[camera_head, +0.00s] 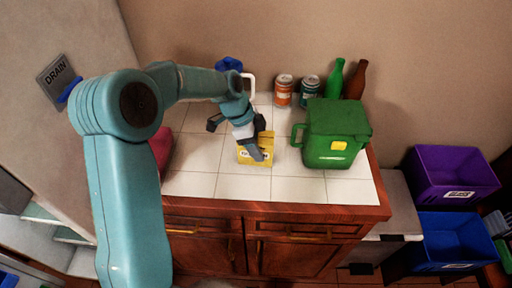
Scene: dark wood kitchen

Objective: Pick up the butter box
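The butter box (268,142), yellow with a pale label, sits on the white tiled counter near its middle. My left gripper (257,153) reaches down over the box from the left. A grey finger lies across the front of the box and hides part of it. My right gripper is not in view.
A green lidded bin (335,135) stands right of the box. Behind are an orange can (283,91), a teal can (309,91), a green bottle (335,80) and a brown bottle (356,81). The counter's front tiles (295,188) are clear. Purple (452,172) and blue (450,240) crates stand right.

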